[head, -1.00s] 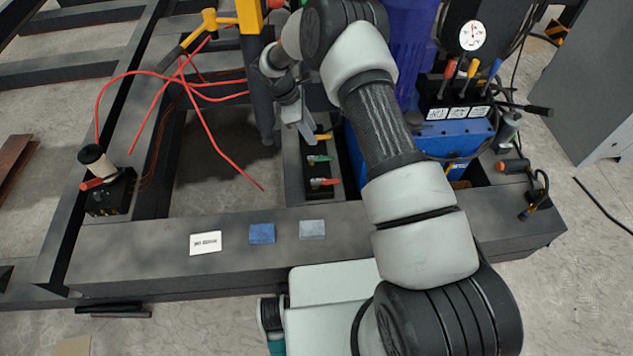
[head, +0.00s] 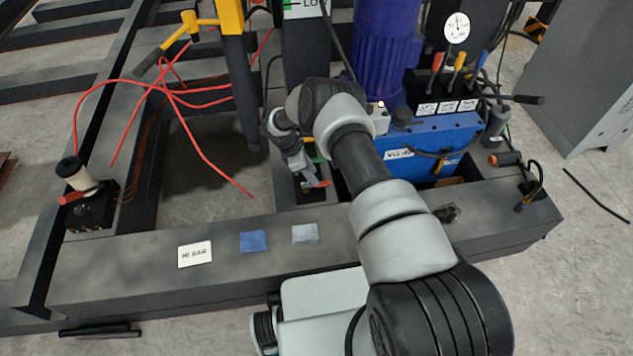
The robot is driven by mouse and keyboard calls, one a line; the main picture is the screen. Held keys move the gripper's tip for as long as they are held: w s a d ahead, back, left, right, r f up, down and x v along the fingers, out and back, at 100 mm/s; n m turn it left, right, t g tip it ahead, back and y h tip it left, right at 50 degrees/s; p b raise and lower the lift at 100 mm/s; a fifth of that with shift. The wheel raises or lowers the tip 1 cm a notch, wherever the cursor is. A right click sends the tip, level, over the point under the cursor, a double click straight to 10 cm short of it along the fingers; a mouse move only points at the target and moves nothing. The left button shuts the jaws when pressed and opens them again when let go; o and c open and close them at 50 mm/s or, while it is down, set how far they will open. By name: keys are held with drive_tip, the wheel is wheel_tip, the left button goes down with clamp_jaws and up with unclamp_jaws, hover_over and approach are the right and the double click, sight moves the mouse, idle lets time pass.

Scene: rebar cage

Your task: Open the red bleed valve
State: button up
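A red valve handle (head: 319,184) shows at the near end of a narrow dark valve block (head: 308,198) between the frame beams, in the middle of the head view. My gripper and wrist hide much of the block. I cannot tell whether the fingers touch the red handle, or how far apart they are.
A blue tank (head: 440,145) with several coloured levers stands at right. A black box (head: 88,207) with a red lever is at left, with red hoses (head: 205,148) beyond. A yellow post (head: 235,75) rises left of my gripper. Labels and cloths lie on the front beam (head: 140,265).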

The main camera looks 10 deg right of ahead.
drive_tip(key=shift+b+x, duration=0.4)
drive_tip(key=shift+x, duration=1.75)
drive_tip(key=shift+c, duration=0.5)
clamp_jaws()
